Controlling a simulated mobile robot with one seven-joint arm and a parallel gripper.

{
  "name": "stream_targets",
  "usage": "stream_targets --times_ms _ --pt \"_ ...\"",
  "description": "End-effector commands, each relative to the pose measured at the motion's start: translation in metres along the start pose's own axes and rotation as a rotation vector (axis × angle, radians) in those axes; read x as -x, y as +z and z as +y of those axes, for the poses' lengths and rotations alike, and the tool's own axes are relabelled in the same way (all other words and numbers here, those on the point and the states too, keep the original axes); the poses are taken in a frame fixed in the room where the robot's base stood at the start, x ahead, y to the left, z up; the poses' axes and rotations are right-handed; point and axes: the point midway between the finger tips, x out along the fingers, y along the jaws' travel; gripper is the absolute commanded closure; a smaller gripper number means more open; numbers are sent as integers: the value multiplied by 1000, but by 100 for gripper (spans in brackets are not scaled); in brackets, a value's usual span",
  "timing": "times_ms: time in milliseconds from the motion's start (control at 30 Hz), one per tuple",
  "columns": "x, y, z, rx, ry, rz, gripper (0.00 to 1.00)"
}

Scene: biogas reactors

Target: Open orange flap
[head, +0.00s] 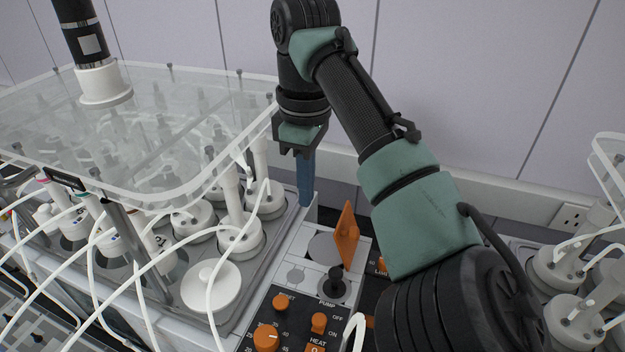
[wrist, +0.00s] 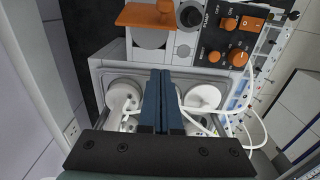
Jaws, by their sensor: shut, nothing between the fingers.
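The orange flap (head: 347,236) stands raised, nearly upright, on the control panel, with a grey round disc (head: 322,247) uncovered beside it. In the wrist view the flap (wrist: 140,16) shows at the top, above the disc (wrist: 150,38). My gripper (head: 305,200) has its blue fingers together and empty, pointing down. In the head view it is to the left of the flap and behind it, apart from it. In the wrist view the closed fingers (wrist: 160,75) reach up the middle, over the white-capped bottles.
A black plunger knob (head: 335,285) and orange dials (head: 267,337) sit on the panel in front of the flap. White-capped bottles with tubes (head: 241,236) stand left, under a clear cover (head: 150,130). More bottles (head: 575,312) stand at right. The wall is behind.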

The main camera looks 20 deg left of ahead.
Motion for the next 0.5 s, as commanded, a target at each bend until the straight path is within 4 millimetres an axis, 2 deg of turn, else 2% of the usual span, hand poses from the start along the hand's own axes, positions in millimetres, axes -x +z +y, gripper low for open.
stream_targets --times_ms 333,367,500 --pt "-72 1 -1 -3 -4 0 100" --pt "-63 9 1 -6 2 1 100" --pt "-58 27 0 -4 1 1 100"
